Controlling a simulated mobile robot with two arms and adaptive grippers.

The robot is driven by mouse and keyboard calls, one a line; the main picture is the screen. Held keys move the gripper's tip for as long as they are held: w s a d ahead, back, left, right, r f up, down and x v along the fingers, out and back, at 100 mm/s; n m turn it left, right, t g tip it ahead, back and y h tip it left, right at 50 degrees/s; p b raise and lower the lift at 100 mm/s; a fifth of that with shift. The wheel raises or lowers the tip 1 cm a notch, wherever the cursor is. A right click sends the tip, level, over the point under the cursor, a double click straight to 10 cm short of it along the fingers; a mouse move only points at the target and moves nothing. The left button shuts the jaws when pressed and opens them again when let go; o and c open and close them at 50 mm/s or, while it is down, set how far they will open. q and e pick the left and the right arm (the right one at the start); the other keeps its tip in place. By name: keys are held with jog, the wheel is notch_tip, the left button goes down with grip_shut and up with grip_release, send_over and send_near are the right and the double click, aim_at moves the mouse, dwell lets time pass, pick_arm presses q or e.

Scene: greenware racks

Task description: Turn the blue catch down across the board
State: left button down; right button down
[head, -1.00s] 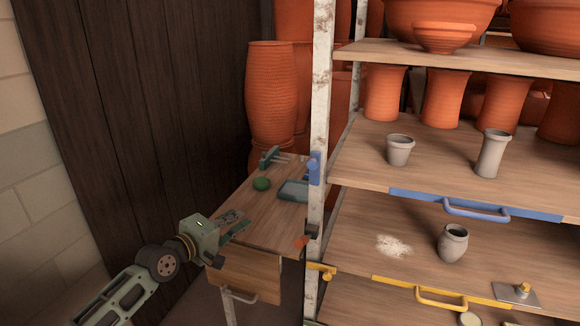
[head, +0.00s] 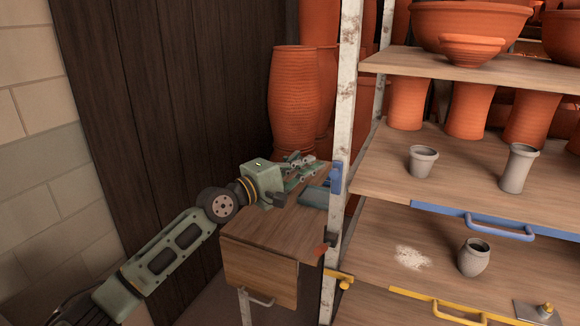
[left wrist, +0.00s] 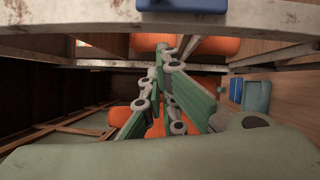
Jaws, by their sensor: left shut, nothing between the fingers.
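The blue catch (head: 336,178) is on the rack's front left upright, just above the level of the blue-edged board (head: 395,190). It looks upright along the post, not across the board. My left gripper (head: 312,162) is shut and empty, above the side table and left of the catch, apart from it in the picture. Its green fingers (left wrist: 165,85) fill the middle of the left wrist view. A blue piece (left wrist: 236,90) shows right of them there; I cannot tell if it is the catch. My right gripper is not in view.
The side table (head: 270,232) holds a blue-grey tray (head: 314,197) close to the upright (head: 346,95). A yellow catch (head: 343,280) sits lower on the post. Grey pots (head: 422,161) stand on the boards. Tall terracotta pots (head: 300,100) stand behind the table.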

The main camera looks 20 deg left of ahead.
aim_at(335, 181)
pick_arm(q)
jog(key=s+d+p, duration=0.2)
jog(key=s+p, duration=0.1)
jog(key=shift+d+r, duration=0.2)
jog(key=shift+d, duration=0.1)
jog(key=shift+r+p, duration=0.1)
jog(key=shift+p, duration=0.2)
